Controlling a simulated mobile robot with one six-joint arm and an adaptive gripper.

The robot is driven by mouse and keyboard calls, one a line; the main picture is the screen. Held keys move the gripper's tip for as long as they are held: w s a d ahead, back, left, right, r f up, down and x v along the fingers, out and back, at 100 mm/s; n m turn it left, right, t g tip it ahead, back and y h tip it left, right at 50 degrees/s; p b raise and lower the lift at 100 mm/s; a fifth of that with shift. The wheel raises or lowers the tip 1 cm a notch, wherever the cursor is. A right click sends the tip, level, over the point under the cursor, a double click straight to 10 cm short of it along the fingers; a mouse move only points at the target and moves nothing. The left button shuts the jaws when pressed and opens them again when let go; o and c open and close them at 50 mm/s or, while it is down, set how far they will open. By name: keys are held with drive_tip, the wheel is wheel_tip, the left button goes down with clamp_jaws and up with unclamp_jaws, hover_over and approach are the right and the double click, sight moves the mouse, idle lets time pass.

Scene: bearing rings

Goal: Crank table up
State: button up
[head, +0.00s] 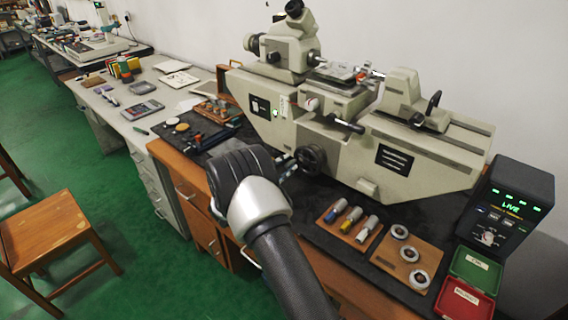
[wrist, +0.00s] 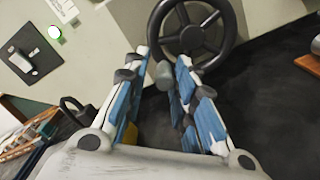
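A dark handwheel (head: 311,159) with spokes sits on the front of the grey-beige measuring machine (head: 345,140). It also shows at the top of the wrist view (wrist: 192,32). A small grey knob (wrist: 162,75), apparently the wheel's crank handle, points towards me between my fingers. My gripper (head: 286,165) is at the left side of the handwheel. In the wrist view my gripper (wrist: 162,62) has its two blue-padded fingers apart, one on each side of the knob. I cannot tell whether a finger touches the knob. The machine's table (head: 335,76) is on top.
On the dark mat stand a wooden tray with several cylinders (head: 326,217), a board with rings (head: 391,267), a green bin (head: 476,266), a red bin (head: 464,300) and a display reading LIVE (head: 508,205). A dark tray (head: 190,136) lies left. A stool (head: 50,235) stands on the floor.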

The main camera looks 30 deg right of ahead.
drive_tip(key=v, duration=0.8)
drive_tip(key=shift+s+a+r+m, duration=0.15)
drive_tip(key=shift+a+r+m, duration=0.05)
drive_tip(key=shift+r+m, duration=0.1)
idle(0.5)
